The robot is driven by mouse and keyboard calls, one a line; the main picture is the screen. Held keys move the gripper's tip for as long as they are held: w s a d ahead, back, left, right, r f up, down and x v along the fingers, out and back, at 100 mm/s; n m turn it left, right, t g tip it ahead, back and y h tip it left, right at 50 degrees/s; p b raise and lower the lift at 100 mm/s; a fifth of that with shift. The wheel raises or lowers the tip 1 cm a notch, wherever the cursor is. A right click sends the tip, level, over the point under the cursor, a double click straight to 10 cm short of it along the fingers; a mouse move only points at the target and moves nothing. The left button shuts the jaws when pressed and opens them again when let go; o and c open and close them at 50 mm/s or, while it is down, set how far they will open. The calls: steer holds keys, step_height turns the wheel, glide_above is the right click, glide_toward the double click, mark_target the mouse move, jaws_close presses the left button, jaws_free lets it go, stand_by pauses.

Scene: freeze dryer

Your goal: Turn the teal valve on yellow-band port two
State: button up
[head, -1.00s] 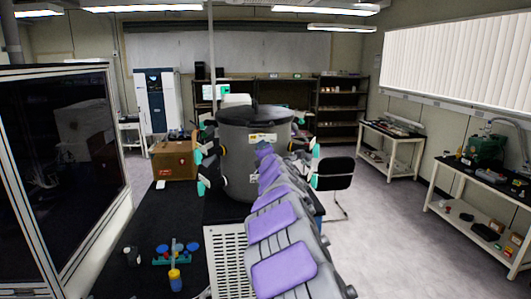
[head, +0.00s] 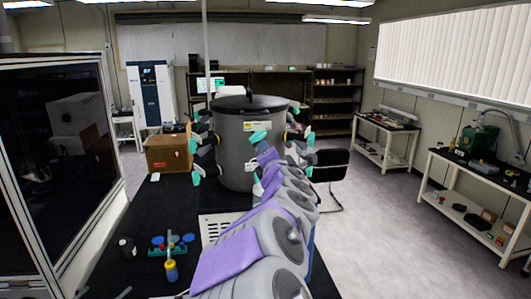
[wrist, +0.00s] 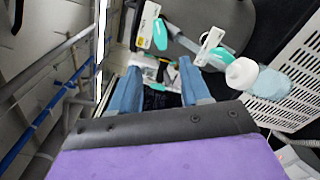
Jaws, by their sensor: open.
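The grey freeze-dryer drum (head: 236,165) stands on the black bench, with teal-handled valves around its sides. On its left side, one port (head: 217,140) shows a small yellow band. A teal handle (head: 258,136) shows on the drum's front, just above the end of my arm. In the wrist view, one teal valve (wrist: 160,34) with a white body is above and between my fingers, and another teal handle (wrist: 221,57) is to the right. My gripper (wrist: 160,72) is open, with nothing clearly between its blue fingers. Which port is number two cannot be read.
A white slotted panel (wrist: 290,75) is at the wrist view's right. A cardboard box (head: 168,154) is left of the drum. A black chair (head: 330,165) stands right.

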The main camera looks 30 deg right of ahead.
steer(key=shift+v, duration=1.15)
steer(key=shift+f, duration=0.15)
